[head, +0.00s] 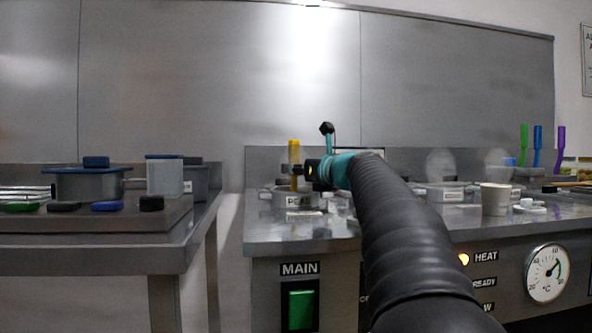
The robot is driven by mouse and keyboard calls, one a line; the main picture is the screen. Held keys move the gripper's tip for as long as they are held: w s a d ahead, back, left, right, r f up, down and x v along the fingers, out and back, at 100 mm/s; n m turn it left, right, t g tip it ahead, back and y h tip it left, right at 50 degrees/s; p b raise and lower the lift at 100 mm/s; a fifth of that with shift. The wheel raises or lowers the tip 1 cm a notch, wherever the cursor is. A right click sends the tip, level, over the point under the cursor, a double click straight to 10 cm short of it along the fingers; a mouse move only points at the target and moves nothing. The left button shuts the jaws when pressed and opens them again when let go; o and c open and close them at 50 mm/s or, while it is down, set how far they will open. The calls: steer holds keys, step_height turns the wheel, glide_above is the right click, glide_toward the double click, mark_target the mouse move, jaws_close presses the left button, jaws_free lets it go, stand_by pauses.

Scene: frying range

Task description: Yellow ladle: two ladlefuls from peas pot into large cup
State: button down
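The yellow ladle (294,151) stands upright in the head view, its lower end hidden inside the pot labelled with what looks like PEAS (302,201). My gripper (305,171), at the end of the teal wrist, is beside the ladle's handle, its dark fingers at the handle's lower part. It is small and seen from behind, so I cannot tell whether it is closed on the handle. A white cup (495,199), the larger one there, stands upright on the range to the right. Its inside and the pot's contents are hidden.
Small white items (530,206) lie beside the cup. Another labelled pot (446,192) sits behind my arm's right side, with steam above. Green (524,145), blue (537,146) and purple (560,148) handles stand far right. A separate left table (90,240) holds lidded containers.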

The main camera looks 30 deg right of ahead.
step_height(320, 180, up, 13)
steer(key=p, duration=1.4)
steer(key=shift+r, duration=0.2)
steer(key=shift+r+p, duration=0.35)
steer(key=shift+r, duration=0.6)
